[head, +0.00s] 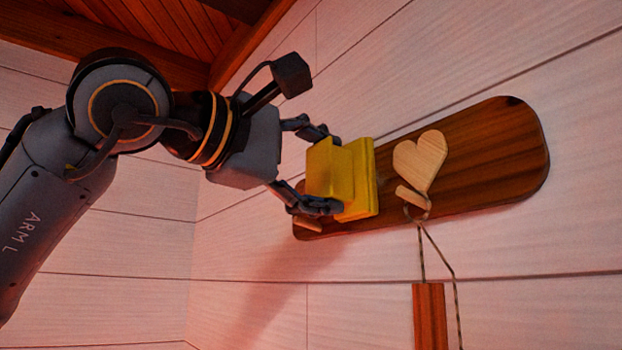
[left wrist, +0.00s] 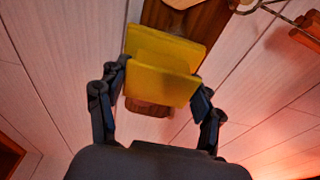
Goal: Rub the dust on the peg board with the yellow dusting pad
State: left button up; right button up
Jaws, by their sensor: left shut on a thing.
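The yellow dusting pad (head: 360,180) is held between the fingers of my left gripper (head: 318,172), which is shut on its block-shaped grip. The peg board (head: 490,155) is a dark wooden plank with rounded ends, fixed to the wall at a tilt. The pad is in front of the board's left part and hides some of it; whether it touches the board I cannot tell. In the left wrist view the pad (left wrist: 162,65) covers part of the board (left wrist: 205,22). I cannot make out the dust clearly. My right gripper is not in view.
A light wooden heart (head: 420,160) is on the board just right of the pad. A peg below it carries a cord with a wooden piece (head: 430,315) hanging down. Another peg (head: 308,225) shows near the board's left end. The board's right part is clear.

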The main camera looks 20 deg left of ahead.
pick_arm(q)
jog(key=shift+s+d, duration=0.65)
jog(key=shift+d, duration=0.3)
jog(key=shift+s+d, duration=0.65)
jog(key=shift+d, duration=0.3)
jog(key=w+a+p, duration=0.1)
jog(key=w+a, duration=0.4)
jog(key=a, duration=0.1)
jog(key=shift+a, duration=0.35)
jog(key=shift+s, duration=0.1)
jog(key=shift+a+b+v, duration=0.15)
jog(key=shift+b+v, duration=0.05)
jog(key=shift+v, duration=1.2)
jog(key=shift+a+b+v, duration=0.15)
jog(key=shift+a+v, duration=0.05)
jog(key=shift+v, duration=1.2)
jog(key=shift+s+a, duration=1)
